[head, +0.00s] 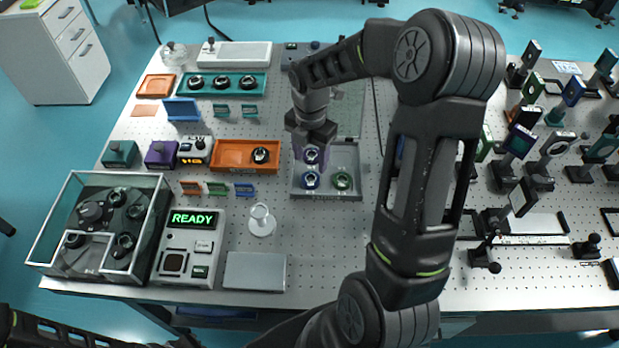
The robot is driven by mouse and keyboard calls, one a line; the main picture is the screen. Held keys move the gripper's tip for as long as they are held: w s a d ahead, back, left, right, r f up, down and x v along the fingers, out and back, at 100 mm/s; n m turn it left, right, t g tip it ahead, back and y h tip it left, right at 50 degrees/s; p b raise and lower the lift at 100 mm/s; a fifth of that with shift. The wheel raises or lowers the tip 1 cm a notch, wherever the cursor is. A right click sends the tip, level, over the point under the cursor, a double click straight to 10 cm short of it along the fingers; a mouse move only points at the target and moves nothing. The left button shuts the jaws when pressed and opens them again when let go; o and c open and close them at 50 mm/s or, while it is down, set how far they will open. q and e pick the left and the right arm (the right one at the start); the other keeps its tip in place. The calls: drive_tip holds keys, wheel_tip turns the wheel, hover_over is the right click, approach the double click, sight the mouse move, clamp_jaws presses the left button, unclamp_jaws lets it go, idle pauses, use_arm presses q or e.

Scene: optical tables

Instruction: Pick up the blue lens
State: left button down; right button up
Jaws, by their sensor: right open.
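The blue lens (310,180) is a dark ring with a blue rim, lying in the front left of a grey tray (325,196). A green-rimmed lens (342,181) lies to its right in the same tray. A purple-tinted lens (311,156) lies just behind the blue one, partly covered by my right gripper. My right gripper (311,148) points down over the left rear part of the tray and is open. Whether it touches the purple-tinted lens cannot be told. My left gripper is out of view; only part of the left arm shows at the bottom left.
An orange tray (230,154) with one lens and a teal tray (250,91) with several lenses stand to the left. A device reading READY (190,243) and a clear-walled box (50,235) are front left. Optics mounts crowd the right table. My right arm hides the middle.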

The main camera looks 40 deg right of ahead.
sight(311, 178)
drive_tip(key=shift+f, duration=0.8)
drive_tip(key=shift+s+f, duration=0.1)
drive_tip(key=shift+f, duration=0.45)
wheel_tip(311, 178, down, 4)
drive_tip(key=shift+f+b, duration=0.15)
drive_tip(key=shift+b, duration=1.1)
drive_tip(key=c, duration=1.1)
drive_tip(key=shift+r, duration=0.25)
